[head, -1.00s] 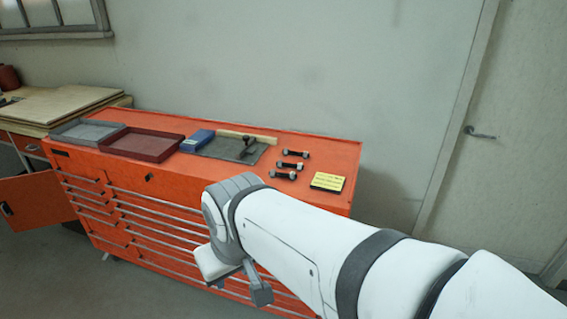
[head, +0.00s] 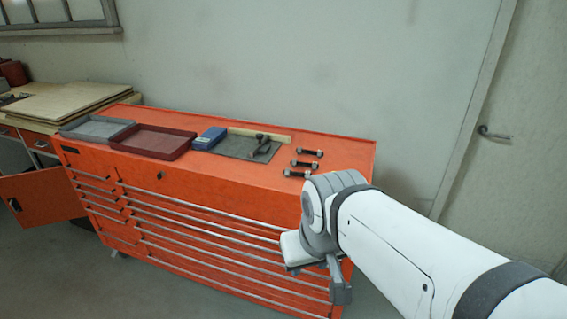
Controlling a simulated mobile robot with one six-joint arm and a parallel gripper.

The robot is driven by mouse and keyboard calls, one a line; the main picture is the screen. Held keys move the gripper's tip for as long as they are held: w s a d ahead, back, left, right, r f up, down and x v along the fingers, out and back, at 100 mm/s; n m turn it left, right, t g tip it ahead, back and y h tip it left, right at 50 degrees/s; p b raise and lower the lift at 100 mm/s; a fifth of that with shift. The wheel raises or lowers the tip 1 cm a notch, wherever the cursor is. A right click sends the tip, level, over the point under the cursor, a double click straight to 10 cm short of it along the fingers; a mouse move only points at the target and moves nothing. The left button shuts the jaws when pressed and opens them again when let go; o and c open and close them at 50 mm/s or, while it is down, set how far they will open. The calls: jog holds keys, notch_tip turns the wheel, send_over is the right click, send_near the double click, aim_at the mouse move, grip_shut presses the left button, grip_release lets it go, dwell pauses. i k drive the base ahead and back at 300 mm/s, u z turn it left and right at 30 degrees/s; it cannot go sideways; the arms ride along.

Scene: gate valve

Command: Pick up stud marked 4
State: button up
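Three short dark studs with pale metal nuts on their ends lie in a row on the orange cabinet top: a far stud (head: 309,152), a middle stud (head: 305,163) and a near stud (head: 297,173). Their marks are too small to read, so I cannot tell which is 4. My gripper (head: 318,280) hangs in front of the cabinet's drawer face, below and to the right of the studs in the picture, and touches none of them. Its fingers are partly hidden by the wrist, and their gap is unclear.
The orange drawer cabinet (head: 230,238) carries a grey tray (head: 97,129), a dark red tray (head: 152,142), a blue box (head: 208,138) and a grey mat (head: 240,147) with a dark tool (head: 262,146). A wooden strip (head: 272,134) lies behind. A wall stands at the back.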

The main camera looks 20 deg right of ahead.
aim_at(287, 172)
jog(key=u, duration=0.05)
jog(key=i, duration=1)
jog(key=z, duration=0.05)
